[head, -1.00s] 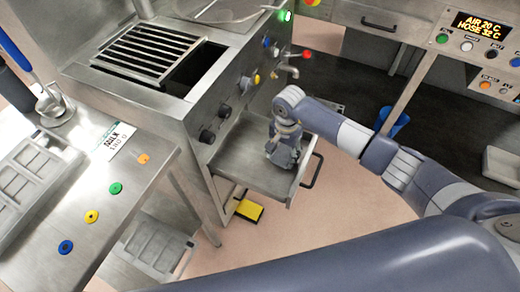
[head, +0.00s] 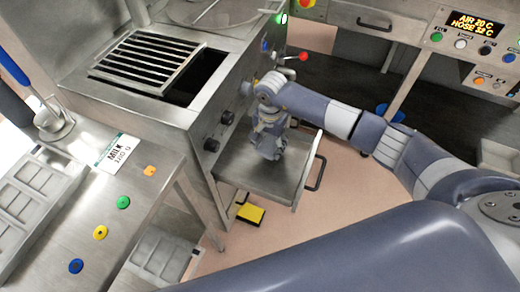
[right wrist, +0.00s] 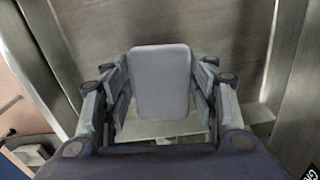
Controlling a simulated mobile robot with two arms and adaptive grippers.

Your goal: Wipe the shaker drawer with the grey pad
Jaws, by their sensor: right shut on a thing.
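The shaker drawer (head: 262,183) is pulled out from the front of the steel cabinet in the head view, its handle (head: 317,172) at the right. My right gripper (head: 268,150) points down inside the drawer, near the end toward the cabinet. In the right wrist view my right gripper (right wrist: 160,95) is shut on the grey pad (right wrist: 160,80), which sits between its fingers. Whether the pad touches the drawer floor I cannot tell. The gripper hides the pad in the head view. My left gripper is not in view.
A slotted grate (head: 150,60) tops the cabinet (head: 205,110), with knobs and a red-handled tap (head: 303,57) on its front. A yellow pedal (head: 250,213) is on the floor below the drawer. A steel table (head: 120,210) with coloured buttons stands at the left.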

